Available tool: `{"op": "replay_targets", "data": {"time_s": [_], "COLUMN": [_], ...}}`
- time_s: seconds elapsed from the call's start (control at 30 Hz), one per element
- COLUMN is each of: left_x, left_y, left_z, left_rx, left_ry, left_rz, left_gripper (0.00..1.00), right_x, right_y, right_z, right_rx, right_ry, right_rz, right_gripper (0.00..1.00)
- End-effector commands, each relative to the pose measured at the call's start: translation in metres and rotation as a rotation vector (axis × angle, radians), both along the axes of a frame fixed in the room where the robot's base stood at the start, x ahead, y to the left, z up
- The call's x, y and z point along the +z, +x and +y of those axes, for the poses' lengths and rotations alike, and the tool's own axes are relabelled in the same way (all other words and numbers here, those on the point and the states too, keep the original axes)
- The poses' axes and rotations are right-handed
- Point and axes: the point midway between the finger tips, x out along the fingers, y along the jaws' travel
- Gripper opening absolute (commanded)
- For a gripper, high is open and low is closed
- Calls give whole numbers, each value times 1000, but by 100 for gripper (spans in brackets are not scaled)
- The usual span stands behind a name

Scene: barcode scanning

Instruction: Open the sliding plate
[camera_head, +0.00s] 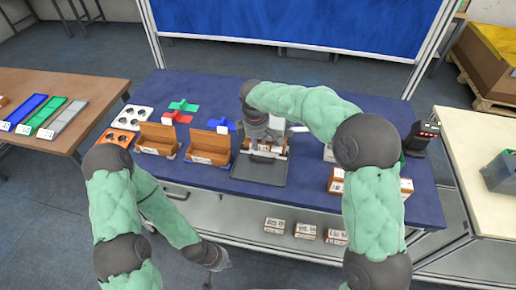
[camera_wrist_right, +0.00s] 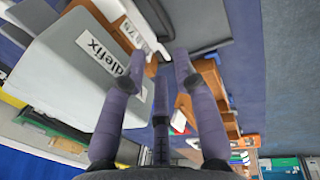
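A dark grey plate (camera_head: 258,170), which looks like the sliding plate, lies flat at the front middle of the blue table, at the foot of a grey device. In the right wrist view, a light grey body (camera_wrist_right: 62,70) with a white label reading "dlefix" fills the left side. My right gripper (camera_head: 270,137) is over the device, just behind the plate. Its fingers (camera_wrist_right: 160,62) are spread apart with nothing visibly held; contact with the device cannot be told. My left gripper (camera_head: 217,264) hangs low in front of the table, away from the plate; its fingers are too small to read.
Two open brown boxes (camera_head: 208,147) stand left of the plate, with red, green and blue pieces behind. A black device with a red display (camera_head: 427,128) stands at the right. Small labelled boxes (camera_head: 306,230) lie on a lower shelf.

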Motion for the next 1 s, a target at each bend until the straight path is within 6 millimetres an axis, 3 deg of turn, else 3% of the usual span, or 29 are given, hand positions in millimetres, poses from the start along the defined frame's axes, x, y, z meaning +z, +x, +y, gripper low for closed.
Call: {"op": "replay_targets", "data": {"time_s": [0.6, 1.0], "left_x": [-23, -25], "left_y": [-1, -1], "left_z": [0, 0], "left_rx": [0, 0], "left_ry": [0, 0], "left_rz": [1, 1], "left_gripper": [0, 0], "right_x": [-91, -105], "right_y": [15, 18], "right_z": [-4, -5], "right_rx": [0, 0], "right_ry": [-2, -1], "right_rz": [4, 1], "right_gripper": [30, 30]}}
